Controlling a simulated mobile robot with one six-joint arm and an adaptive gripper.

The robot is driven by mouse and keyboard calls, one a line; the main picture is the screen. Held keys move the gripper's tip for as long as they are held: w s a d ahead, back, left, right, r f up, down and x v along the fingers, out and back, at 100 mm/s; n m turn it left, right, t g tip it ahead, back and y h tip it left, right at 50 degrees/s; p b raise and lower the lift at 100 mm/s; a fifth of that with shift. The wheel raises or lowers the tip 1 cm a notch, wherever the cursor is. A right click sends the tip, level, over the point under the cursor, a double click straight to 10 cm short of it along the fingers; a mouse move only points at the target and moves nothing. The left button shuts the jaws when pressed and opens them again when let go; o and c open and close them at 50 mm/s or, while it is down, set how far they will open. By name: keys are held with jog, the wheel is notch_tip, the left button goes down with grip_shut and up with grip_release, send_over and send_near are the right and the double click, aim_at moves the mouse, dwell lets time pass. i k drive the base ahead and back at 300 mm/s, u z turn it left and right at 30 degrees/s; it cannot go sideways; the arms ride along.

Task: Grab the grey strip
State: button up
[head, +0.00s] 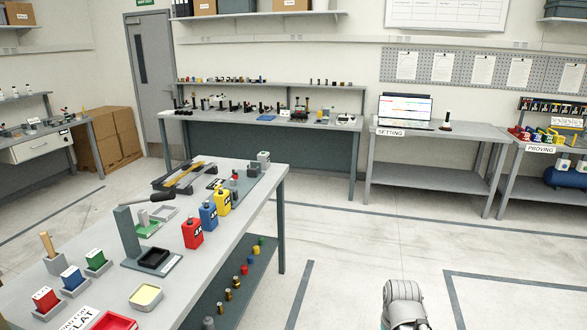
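I cannot pick out a grey strip for certain. A dark tray (163,184) with a long yellow-brown piece (185,174) lies near the far end of the near table. Grey fixtures (263,160) stand at that table's far corner, too small to tell apart. A rounded grey part at the bottom edge, right of centre, looks like part of my arm. My gripper's fingers are not in view.
The near table (262,204) holds red (192,234), blue (208,215) and yellow (222,201) blocks, a grey lever stand (129,232) and small coloured bins. A SETTING bench (430,136) and a PROVING bench stand behind. The floor (370,250) right of the table is clear.

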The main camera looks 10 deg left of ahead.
aim_at(156, 182)
jog(key=u, duration=0.3)
jog(key=i, duration=0.75)
jog(key=u, duration=0.7)
jog(key=i, duration=0.4)
jog(key=u, duration=0.15)
jog(key=k, duration=0.95)
jog(key=u, duration=0.15)
jog(key=i, duration=0.95)
jog(key=z, duration=0.05)
